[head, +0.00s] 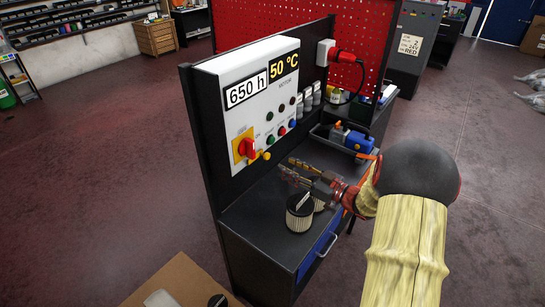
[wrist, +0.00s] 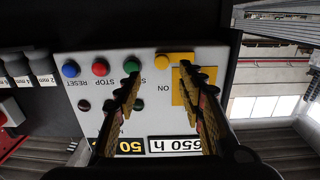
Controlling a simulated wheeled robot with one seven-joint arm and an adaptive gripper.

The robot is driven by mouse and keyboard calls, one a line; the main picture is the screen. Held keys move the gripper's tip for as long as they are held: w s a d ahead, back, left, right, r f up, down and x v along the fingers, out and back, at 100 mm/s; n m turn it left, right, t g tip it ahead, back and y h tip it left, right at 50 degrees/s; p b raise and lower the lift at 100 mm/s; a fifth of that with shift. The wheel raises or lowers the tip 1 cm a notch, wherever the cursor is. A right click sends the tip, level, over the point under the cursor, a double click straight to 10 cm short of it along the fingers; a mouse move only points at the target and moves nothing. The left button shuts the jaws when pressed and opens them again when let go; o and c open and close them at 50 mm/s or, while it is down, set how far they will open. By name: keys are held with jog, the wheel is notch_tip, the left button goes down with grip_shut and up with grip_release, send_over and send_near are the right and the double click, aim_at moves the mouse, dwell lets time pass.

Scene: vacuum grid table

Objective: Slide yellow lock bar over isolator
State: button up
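The isolator (head: 246,148) is a red rotary handle on a yellow plate at the lower left of the white control panel. Small yellow pieces, seemingly the lock bar (head: 265,156), sit at the plate's lower right edge. In the wrist view, which is upside down, the yellow bar (wrist: 178,59) shows above the yellow plate (wrist: 180,90). The right finger covers part of the plate, and the red handle is hidden there. My gripper (head: 286,167) is open and empty, right of the isolator and apart from the panel. Its fingers (wrist: 158,70) point at the panel.
Green, red and blue buttons (head: 281,132) sit right of the isolator. A pleated filter (head: 299,216) stands on the dark bench (head: 262,222) below my gripper. A blue pump (head: 353,139) is farther back, and a red plug (head: 345,57) is at upper right.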

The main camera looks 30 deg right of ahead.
aim_at(269, 157)
jog(key=b+x, duration=0.1)
jog(key=x, duration=0.6)
jog(key=shift+w+a, duration=0.25)
jog(key=shift+c, duration=1.1)
jog(key=c, duration=0.8)
